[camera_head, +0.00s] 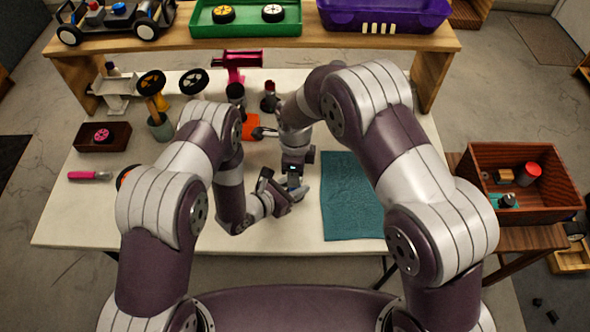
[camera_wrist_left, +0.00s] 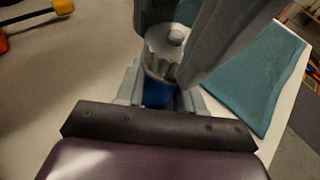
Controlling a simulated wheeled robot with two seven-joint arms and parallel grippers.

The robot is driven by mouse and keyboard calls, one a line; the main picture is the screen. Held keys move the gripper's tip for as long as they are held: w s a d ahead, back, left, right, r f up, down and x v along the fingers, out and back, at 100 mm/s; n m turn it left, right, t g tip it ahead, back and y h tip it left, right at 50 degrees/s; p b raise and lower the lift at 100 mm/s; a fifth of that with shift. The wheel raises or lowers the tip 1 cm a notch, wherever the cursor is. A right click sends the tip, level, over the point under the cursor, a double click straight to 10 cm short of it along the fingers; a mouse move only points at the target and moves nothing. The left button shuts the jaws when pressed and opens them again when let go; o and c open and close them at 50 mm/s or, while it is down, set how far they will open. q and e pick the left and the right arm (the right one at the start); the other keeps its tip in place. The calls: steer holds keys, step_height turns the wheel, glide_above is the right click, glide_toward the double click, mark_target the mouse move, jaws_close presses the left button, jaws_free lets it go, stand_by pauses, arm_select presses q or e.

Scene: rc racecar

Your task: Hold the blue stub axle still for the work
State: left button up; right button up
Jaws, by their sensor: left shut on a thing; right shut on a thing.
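The blue stub axle (camera_wrist_left: 157,95) shows as a small blue piece low between the fingers of my left gripper (camera_wrist_left: 160,88) in the left wrist view. A grey ribbed round part (camera_wrist_left: 168,52) with a small knob sits on top of it, touching or nearly so. The fingers of my right gripper (camera_wrist_left: 185,35) come down from above on both sides of this grey part and are shut on it. In the head view my left gripper (camera_head: 294,193) meets my right gripper (camera_head: 292,178) above the table; the axle is mostly hidden there.
A teal mat (camera_head: 352,195) lies just right of the grippers on the white table (camera_head: 290,232). A pink-handled tool (camera_head: 90,175), a dark box (camera_head: 103,138) and a pink stand (camera_head: 237,65) are farther left and back. A wooden crate (camera_head: 520,150) stands right of the table.

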steer(key=m, duration=0.4)
steer(key=shift+m, duration=1.8)
steer(key=o, duration=1)
steer(key=shift+o, duration=0.2)
steer(key=shift+r, duration=0.1)
step_height(320, 180, up, 12)
